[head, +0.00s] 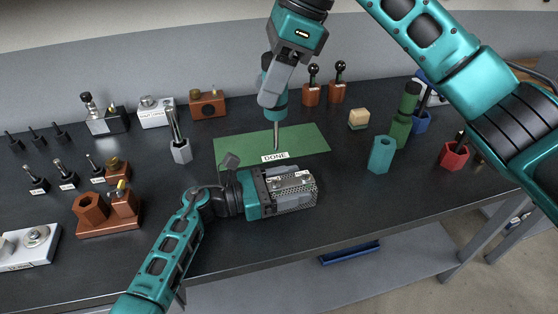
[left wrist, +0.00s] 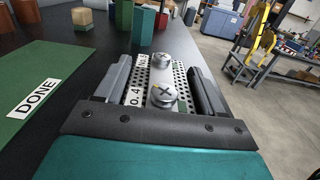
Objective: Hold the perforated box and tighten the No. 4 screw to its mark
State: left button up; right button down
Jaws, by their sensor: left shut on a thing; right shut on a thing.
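The perforated box (head: 296,198) is a grey holed metal box at the table's front, between the fingers of my left gripper (head: 285,190). In the left wrist view, both fingers flank the box (left wrist: 152,82). Two cross-slotted screws stand on its top: a near screw (left wrist: 163,95) beside a label partly reading "o. 4", and a far screw (left wrist: 161,61) by another small label. My right gripper (head: 273,97) is shut on a teal screwdriver (head: 280,110), its shaft pointing down near the DONE label. Whether its tip touches the mat is unclear.
A green mat (head: 232,147) with a DONE label (head: 275,157) lies behind the box. A teal hexagonal block (head: 382,154), a green tool (head: 402,118) and a red holder (head: 454,153) stand right. Brown blocks (head: 108,210) and several small tools stand left. The table's front edge is close.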

aim_at(270, 117)
jog(key=shift+m, duration=0.3)
jog(key=shift+f, duration=3.25)
jog(key=shift+f, duration=1.15)
